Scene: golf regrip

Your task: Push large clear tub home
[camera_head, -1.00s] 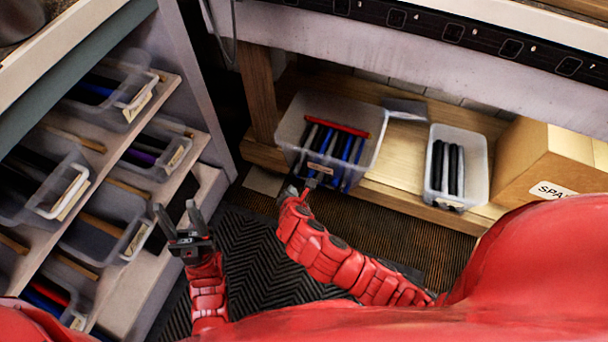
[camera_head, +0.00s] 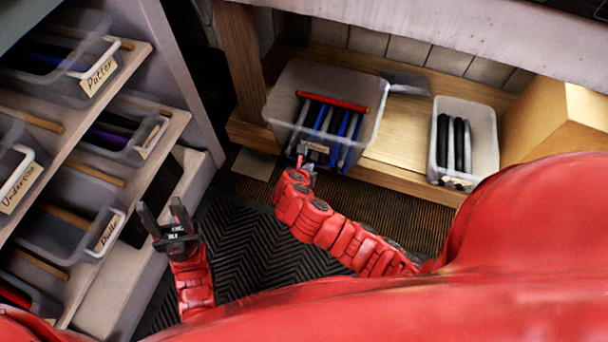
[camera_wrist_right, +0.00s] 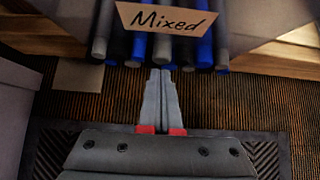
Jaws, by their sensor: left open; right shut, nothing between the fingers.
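The large clear tub (camera_head: 283,113) sits on the low wooden shelf and holds blue, grey and black grips with one red grip across the top. Its front hangs over the shelf's front edge. In the right wrist view the tub's "Mixed" label (camera_wrist_right: 166,18) shows above my fingers. My right gripper (camera_head: 300,155) is shut and empty at the tub's front; the fingertips (camera_wrist_right: 161,72) point at the grip ends. I cannot tell whether they touch the tub. My left gripper (camera_head: 163,214) is open and empty, over the mat beside the left rack.
A smaller clear tub (camera_head: 479,124) with black grips stands to the right on the low shelf (camera_head: 395,150). A cardboard box (camera_head: 555,115) is farther right. A wooden post (camera_head: 237,60) stands left of the large tub. A rack of labelled bins (camera_head: 110,140) fills the left side.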

